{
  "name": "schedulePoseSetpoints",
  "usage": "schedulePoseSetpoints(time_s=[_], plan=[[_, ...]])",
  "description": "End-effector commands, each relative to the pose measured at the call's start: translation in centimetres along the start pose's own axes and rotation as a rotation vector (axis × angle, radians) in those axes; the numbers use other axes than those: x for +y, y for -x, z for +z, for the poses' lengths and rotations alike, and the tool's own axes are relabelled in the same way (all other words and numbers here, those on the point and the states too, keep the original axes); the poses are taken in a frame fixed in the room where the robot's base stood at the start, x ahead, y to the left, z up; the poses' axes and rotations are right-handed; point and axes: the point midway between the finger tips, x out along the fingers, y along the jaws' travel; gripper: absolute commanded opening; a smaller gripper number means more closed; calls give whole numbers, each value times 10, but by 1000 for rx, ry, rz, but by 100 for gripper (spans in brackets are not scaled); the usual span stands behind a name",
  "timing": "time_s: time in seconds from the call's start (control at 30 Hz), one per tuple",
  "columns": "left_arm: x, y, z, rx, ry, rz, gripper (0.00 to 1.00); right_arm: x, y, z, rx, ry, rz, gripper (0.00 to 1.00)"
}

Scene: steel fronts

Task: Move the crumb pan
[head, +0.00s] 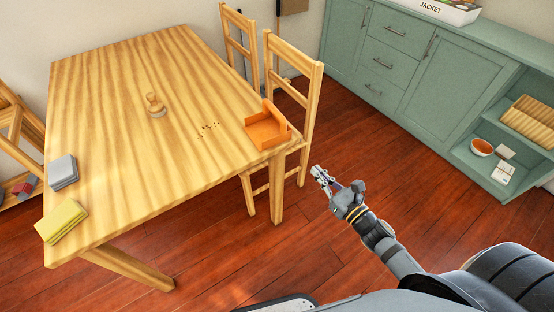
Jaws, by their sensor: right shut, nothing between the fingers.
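The orange crumb pan (264,131) sits on the wooden table (130,140) at its right end, close to the edge. Its raised back stands toward the chair. Some dark crumbs (209,129) lie on the table to the left of the pan. A small wooden-handled brush or stamp-like tool (155,105) stands further left. My right gripper (317,172) is shut and empty, over the floor to the right of the table and apart from the pan. My left gripper is not in view.
Wooden chairs (313,92) stand close against the table's right side, beside the pan. A yellow cloth (62,221) and a grey cloth (62,171) lie at the table's left. A green cabinet (405,65) with open shelves stands at the right. The red floor between is clear.

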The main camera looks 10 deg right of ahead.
Motion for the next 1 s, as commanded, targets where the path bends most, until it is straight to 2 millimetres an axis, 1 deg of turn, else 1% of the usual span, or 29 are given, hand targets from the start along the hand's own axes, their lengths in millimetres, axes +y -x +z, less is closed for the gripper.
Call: schedulePoseSetpoints(time_s=[0.03, 0.1, 0.3, 0.47, 0.6, 0.63, 0.73, 0.83, 1.0], plan=[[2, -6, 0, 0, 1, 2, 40, 6, 0, 3, -17, 44, 17, 0], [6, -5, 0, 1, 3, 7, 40, 9, -1, 10, -29, 75, 26, 0], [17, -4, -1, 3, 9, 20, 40, 9, -4, 12, -30, 77, 26, 0], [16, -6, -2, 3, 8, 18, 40, 9, -15, 11, -31, 75, 26, 0], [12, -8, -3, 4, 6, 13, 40, 9, -28, 12, -29, 73, 22, 0], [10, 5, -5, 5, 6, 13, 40, 8, -34, 20, -33, 70, 17, 0], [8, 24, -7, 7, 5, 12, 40, 10, -54, 23, -31, 66, 19, 0], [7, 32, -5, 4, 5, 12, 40, 10, -77, 21, -32, 67, 20, 0], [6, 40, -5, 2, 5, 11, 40, 11, -111, 18, -30, 68, 23, 0]])
